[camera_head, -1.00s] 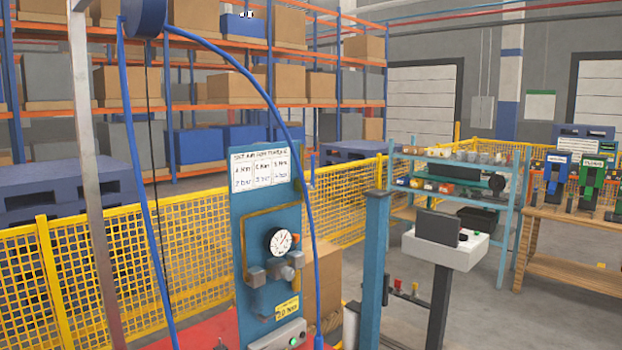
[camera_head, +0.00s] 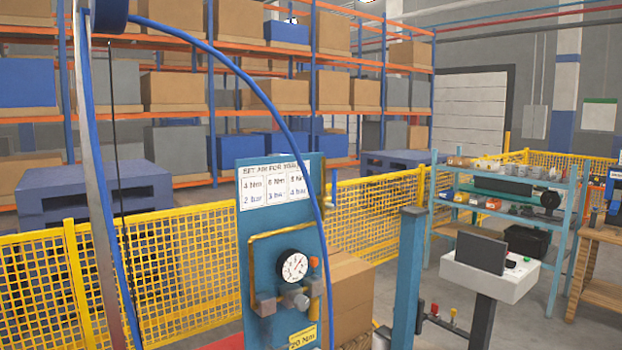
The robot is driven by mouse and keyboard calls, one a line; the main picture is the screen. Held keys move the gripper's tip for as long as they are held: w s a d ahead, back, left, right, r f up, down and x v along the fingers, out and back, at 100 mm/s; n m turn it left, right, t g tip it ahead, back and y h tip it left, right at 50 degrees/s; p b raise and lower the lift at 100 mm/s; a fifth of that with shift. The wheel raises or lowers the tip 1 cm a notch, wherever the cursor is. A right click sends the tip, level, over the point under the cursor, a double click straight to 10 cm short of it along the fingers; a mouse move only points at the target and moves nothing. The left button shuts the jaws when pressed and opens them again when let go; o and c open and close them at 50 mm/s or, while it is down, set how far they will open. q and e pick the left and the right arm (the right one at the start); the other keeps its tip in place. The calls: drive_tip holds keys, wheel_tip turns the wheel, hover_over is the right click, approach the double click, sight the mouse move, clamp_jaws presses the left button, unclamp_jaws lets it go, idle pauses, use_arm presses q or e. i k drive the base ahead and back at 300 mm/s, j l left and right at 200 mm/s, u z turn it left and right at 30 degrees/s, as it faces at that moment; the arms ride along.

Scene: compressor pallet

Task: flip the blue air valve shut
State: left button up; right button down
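A blue upright panel (camera_head: 282,225) stands near the middle, with a pressure gauge (camera_head: 293,265) and brass-coloured pipe on it. Grey fittings (camera_head: 290,299) sit below the gauge. A small blue upright piece (camera_head: 334,181) shows at the panel's upper right edge; it may be the valve handle, but I cannot tell for sure. A blue hose (camera_head: 262,95) arcs from a reel (camera_head: 102,14) at upper left down across the panel's right side. Neither of my grippers is in view.
A yellow mesh fence (camera_head: 190,270) runs behind the panel. A cardboard box (camera_head: 348,295) and a blue post (camera_head: 409,270) stand to its right. Further right are a grey console (camera_head: 490,275) and a blue shelf rack (camera_head: 560,235). A metal post (camera_head: 98,200) rises at left.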

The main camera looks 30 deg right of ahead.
sight(332, 205)
drive_tip(key=i+l+u, duration=0.25)
drive_tip(key=l, duration=0.5)
drive_tip(key=l+u, duration=0.25)
drive_tip(key=l, duration=0.45)
drive_tip(key=i+l+u, duration=0.25)
drive_tip(key=l, duration=0.55)
drive_tip(key=k, duration=0.1)
